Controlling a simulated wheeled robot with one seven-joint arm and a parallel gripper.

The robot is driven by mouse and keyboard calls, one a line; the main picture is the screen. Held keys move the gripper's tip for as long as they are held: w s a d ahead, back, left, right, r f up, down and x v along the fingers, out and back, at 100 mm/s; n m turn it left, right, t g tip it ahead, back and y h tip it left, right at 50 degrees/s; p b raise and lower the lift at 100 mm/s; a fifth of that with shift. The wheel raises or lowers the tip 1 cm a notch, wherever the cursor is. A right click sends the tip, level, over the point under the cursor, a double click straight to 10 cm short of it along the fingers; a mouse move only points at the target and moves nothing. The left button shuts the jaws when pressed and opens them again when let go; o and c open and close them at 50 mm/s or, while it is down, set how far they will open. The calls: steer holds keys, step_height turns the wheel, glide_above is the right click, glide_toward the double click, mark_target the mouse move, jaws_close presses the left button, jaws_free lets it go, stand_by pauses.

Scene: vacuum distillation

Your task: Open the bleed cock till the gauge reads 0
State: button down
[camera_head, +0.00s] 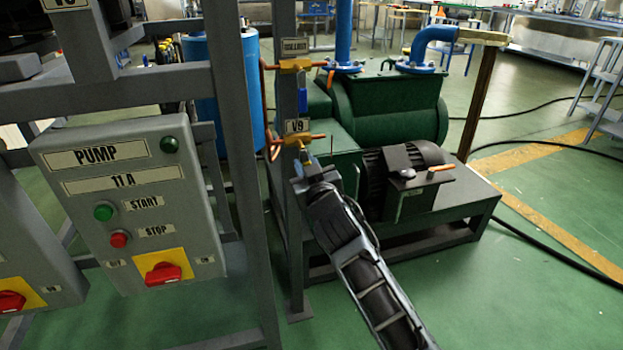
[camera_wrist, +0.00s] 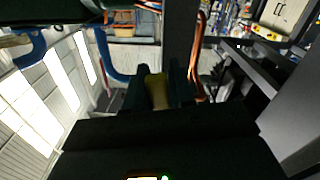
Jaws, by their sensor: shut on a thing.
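My gripper (camera_head: 313,168) reaches up to the pipework just below the V9 label (camera_head: 297,126). In the wrist view my gripper (camera_wrist: 158,88) is shut on a yellowish piece (camera_wrist: 157,92) between its two dark fingers. That piece looks like part of a brass fitting, but I cannot tell its turn angle. In the head view my gripper hides the spot it grips. A brass valve (camera_head: 295,66) with a small label sits higher on the same post, with a blue lever (camera_head: 302,100) below it. I see no gauge face in either view.
A grey pump box (camera_head: 130,215) with start and stop buttons and a red switch stands at left. The green pump (camera_head: 392,108) and its black motor (camera_head: 372,170) stand behind my arm. A grey frame post (camera_head: 240,150) is close to the left. Green floor is open at right.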

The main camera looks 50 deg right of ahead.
steer(key=shift+w+a+f+m+b, duration=0.1)
steer(key=shift+w+a+m+b, duration=0.15)
steer(key=shift+m+b, duration=0.4)
steer(key=shift+w+a+f+m+b, duration=0.1)
steer(key=shift+a+m+b, duration=0.15)
steer(key=shift+m+b, duration=0.4)
steer(key=shift+r, duration=0.1)
steer(key=c, duration=1)
jaws_free()
steer(key=shift+c, duration=0.2)
steer(key=v, duration=0.7)
steer(key=shift+s+a, duration=0.25)
steer(key=shift+s, duration=0.1)
